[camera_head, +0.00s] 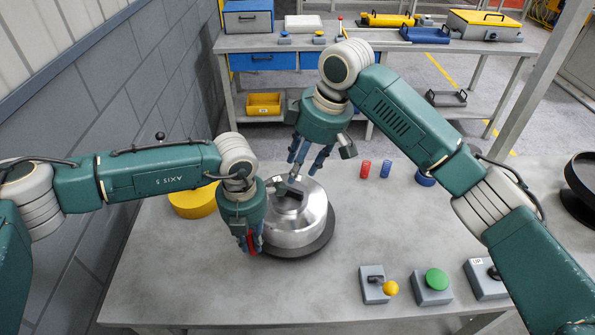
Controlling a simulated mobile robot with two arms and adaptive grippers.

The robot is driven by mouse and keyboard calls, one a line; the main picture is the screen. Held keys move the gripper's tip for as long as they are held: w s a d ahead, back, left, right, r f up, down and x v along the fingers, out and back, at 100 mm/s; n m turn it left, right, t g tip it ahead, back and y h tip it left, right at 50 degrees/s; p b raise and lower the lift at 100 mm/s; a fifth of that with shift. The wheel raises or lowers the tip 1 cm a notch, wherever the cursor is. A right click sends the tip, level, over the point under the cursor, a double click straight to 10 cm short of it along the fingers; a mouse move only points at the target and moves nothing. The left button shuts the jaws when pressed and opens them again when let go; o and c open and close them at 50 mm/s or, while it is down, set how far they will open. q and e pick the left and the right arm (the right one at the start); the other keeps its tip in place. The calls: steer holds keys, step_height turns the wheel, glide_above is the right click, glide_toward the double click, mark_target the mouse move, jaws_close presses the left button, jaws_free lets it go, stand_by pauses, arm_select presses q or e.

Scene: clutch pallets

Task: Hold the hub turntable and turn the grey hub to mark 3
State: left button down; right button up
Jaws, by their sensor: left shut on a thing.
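The grey hub (313,215) is a shiny metal cylinder with a dark fitting (287,203) on top. It sits on the dark round turntable (310,246) on the grey table. My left gripper (250,246) is at the hub's left front side, fingers down, shut on a red part (252,242) at the turntable's edge. The fingers hide most of that part. My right gripper (308,164) is above and behind the hub, fingers pointing down and apart, with nothing seen between them. Mark numbers cannot be read.
A yellow round block (194,203) is left of the hub. Red (365,169) and blue (386,169) springs stand behind right. Switch boxes, one with a green button (437,279), line the front right. A second bench (400,44) stands behind.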

arm_select(q)
steer(key=shift+a+f, duration=0.1)
steer(key=shift+f, duration=0.05)
steer(key=c, duration=1.6)
jaws_free()
steer(key=shift+w, duration=0.1)
